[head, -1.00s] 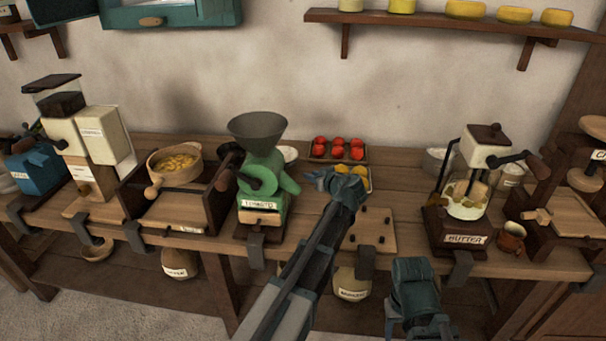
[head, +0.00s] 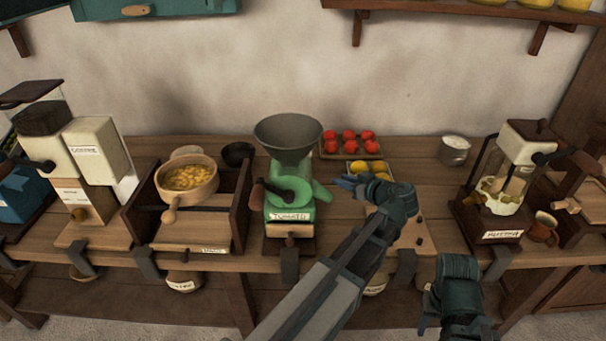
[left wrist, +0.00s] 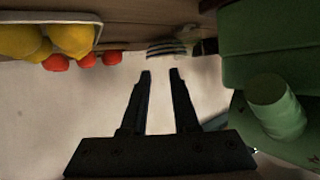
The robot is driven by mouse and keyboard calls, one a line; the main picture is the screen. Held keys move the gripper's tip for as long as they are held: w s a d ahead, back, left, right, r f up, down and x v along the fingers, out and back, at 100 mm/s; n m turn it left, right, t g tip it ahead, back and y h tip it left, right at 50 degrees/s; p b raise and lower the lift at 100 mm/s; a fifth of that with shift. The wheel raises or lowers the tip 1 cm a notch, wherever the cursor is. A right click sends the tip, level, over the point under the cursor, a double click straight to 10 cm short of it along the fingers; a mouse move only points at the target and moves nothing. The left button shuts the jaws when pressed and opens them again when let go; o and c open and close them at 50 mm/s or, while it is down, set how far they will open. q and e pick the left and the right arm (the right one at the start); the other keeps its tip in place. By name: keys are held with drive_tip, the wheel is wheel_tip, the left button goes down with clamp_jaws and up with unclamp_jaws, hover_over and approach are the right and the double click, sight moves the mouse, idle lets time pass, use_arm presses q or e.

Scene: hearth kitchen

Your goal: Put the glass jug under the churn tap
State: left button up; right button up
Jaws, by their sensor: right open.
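The butter churn (head: 505,190), a glass body with a white top, a dark crank and a wooden base, stands at the right of the bench. I cannot pick out a glass jug in either view; a small brown jug (head: 543,228) stands just right of the churn. My left gripper (head: 348,183) is open and empty, right of the green tomato mill (head: 292,208). Its parted fingers show in the left wrist view (left wrist: 160,74). My right gripper (head: 452,325) is low in front of the bench, open, its fingers barely visible.
Trays of tomatoes (head: 350,146) and lemons (head: 370,166) lie behind my left gripper. A white pot (head: 454,150) stands at the back. A wooden bowl (head: 188,182) and cream grinder (head: 95,150) are left. The bench between lemons and churn is mostly clear.

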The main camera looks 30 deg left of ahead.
use_arm(q)
drive_tip(key=shift+w+a+f, duration=0.15)
drive_tip(key=shift+a+f, duration=0.05)
drive_tip(key=shift+a, duration=0.05)
drive_tip(key=b, duration=0.3)
approach(314, 171)
drive_tip(key=shift+x, duration=1.15)
drive_tip(key=shift+w+a+f, duration=0.15)
drive_tip(key=shift+w+a, duration=0.15)
drive_tip(key=b+x, duration=0.2)
drive_tip(key=x, duration=0.3)
drive_tip(key=shift+a+f, duration=0.1)
drive_tip(key=shift+f, duration=0.1)
drive_tip(key=shift+r, duration=0.1)
drive_tip(key=shift+s, duration=0.1)
clamp_jaws()
